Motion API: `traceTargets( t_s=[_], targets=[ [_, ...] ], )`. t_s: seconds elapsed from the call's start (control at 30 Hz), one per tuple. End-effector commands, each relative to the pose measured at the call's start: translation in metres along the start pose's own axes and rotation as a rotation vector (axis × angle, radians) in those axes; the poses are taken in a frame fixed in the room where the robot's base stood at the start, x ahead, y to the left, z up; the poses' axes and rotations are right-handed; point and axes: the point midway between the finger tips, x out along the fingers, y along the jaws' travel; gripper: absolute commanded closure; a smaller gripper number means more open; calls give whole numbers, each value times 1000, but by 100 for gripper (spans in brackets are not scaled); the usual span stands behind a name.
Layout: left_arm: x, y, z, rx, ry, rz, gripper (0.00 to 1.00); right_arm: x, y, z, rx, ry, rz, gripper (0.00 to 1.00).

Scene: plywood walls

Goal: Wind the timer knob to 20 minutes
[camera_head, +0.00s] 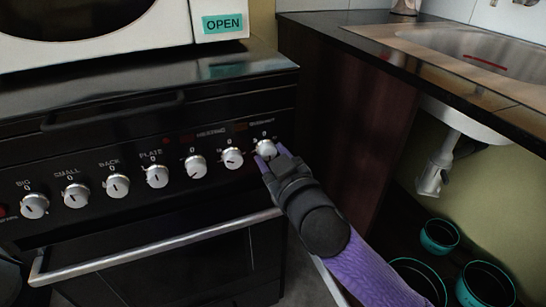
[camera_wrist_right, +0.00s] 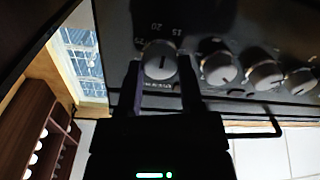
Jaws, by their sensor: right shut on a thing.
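The timer knob (camera_head: 265,147) is the silver knob at the far right of the row on the black stove front. My right gripper (camera_head: 271,157) reaches it from the lower right, with its purple fingers at the knob. In the right wrist view the knob (camera_wrist_right: 159,59) sits between the two fingers (camera_wrist_right: 160,84), which are shut on it. Numbers 15, 20 and 25 show on the panel past the knob there. A dark mark crosses the knob's face, but the exact setting cannot be read.
Several similar knobs line the panel, the nearest (camera_head: 232,158) just left of the timer knob. The oven handle (camera_head: 160,246) runs below. A dark cabinet side (camera_head: 335,120) stands close on the right. Teal pots (camera_head: 440,236) sit under the sink (camera_head: 480,55).

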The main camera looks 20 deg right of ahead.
Motion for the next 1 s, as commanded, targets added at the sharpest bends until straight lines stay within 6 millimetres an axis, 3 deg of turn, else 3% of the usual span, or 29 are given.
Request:
traceTargets(
  t_s=[0.73,0.77,0.9,1.0],
  targets=[
    [0,2,10,1,-16,4,100,0,-1,1,1,-3,-3,100],
    [0,2,10,1,-15,4,100,0,-1,1,1,-3,-3,50],
    [0,2,8,1,-12,3,100,0,-1,1,1,-3,-2,21],
    [0,1,4,1,-7,2,100,0,-1,1,1,-2,-2,18]
  ],
)
